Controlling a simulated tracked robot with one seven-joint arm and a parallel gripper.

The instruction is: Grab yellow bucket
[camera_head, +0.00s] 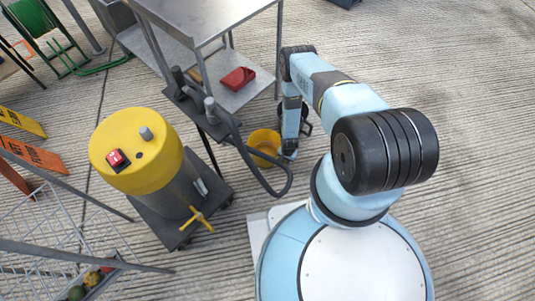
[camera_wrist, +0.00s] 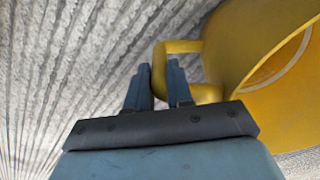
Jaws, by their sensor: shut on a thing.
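The yellow bucket (camera_head: 263,141) is right of the yellow-topped machine, near the metal table. In the wrist view the bucket (camera_wrist: 262,45) fills the upper right, with its handle loop (camera_wrist: 182,46) sticking out to the left. My gripper (camera_head: 290,151) is at the bucket's right side in the head view. In the wrist view my gripper (camera_wrist: 160,80) has its two dark fingers on either side of the handle, shut on it. My arm hides part of the bucket's right side in the head view. I cannot tell whether the bucket touches the ground.
A yellow-topped machine (camera_head: 137,150) with a dark hose (camera_head: 250,160) stands left of the bucket, the hose curving close to it. A metal table (camera_head: 200,20) with a red item (camera_head: 238,77) on its lower shelf stands behind. Orange signs (camera_head: 32,153) are far left. Concrete at right is clear.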

